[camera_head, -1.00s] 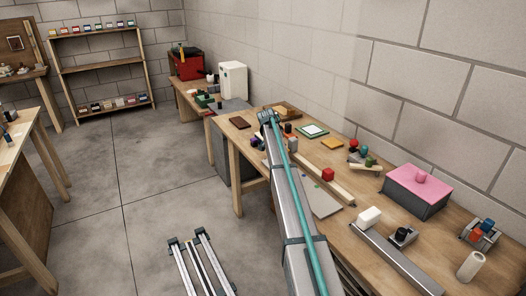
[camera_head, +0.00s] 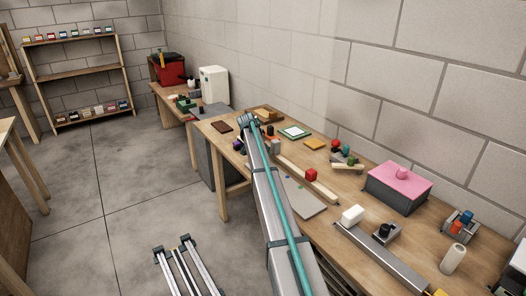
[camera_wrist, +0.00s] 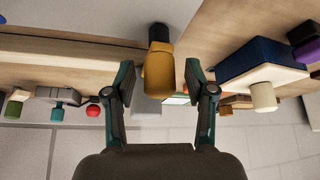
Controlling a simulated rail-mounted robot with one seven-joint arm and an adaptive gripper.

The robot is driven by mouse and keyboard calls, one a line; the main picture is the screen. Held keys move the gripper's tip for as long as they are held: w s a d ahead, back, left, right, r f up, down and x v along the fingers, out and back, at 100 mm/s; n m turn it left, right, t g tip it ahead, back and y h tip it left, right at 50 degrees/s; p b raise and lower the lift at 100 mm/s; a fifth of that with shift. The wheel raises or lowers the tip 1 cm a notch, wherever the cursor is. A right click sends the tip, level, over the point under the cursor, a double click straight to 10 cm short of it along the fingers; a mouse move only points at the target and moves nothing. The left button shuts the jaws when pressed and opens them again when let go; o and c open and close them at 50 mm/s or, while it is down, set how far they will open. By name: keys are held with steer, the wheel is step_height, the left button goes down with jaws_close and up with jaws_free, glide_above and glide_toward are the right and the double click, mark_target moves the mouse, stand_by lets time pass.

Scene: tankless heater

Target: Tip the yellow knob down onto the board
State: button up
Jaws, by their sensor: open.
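The yellow knob (camera_wrist: 158,75) is in the middle of the wrist view, joined to a dark cylindrical part (camera_wrist: 159,33) at the picture's top. My gripper (camera_wrist: 161,76) is open, with one finger on each side of the knob; a gap shows at the right, and I cannot tell whether the left finger touches. A grey flat surface (camera_wrist: 80,20), possibly the board, shows at the top left of the wrist view. In the head view I cannot make out the yellow knob; my arm covers part of the bench there.
A navy block with a cream knob (camera_wrist: 263,97) is right of my gripper in the wrist view. Red (camera_wrist: 93,107) and teal (camera_wrist: 57,112) knobs are left.

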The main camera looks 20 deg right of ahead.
steer(key=v, duration=1.2)
steer(key=s+a+f+n+g+y, duration=0.1)
steer(key=s+a+f+n, duration=0.2)
steer(key=s+a+f, duration=0.6)
steer(key=s+a+f+n+y, duration=0.2)
steer(key=s+a+f+n, duration=0.15)
steer(key=s+f, duration=0.8)
steer(key=s+a+f+n+g+y, duration=0.1)
steer(key=s+a+f+n, duration=0.2)
steer(key=s+a+f, duration=0.75)
steer(key=s+a+f+n+y, duration=0.1)
steer(key=s, duration=0.8)
steer(key=s+a+f+n, duration=0.2)
steer(key=s, duration=0.6)
steer(key=s+f+g, duration=0.3)
steer(key=s+f, duration=0.6)
steer(key=s, duration=0.5)
steer(key=s+f+g, duration=0.4)
steer(key=s+f, duration=0.5)
steer(key=s, duration=0.5)
steer(key=shift+s+f+g, duration=0.2)
steer(key=shift+s+g, duration=0.1)
steer(key=shift+s, duration=0.05)
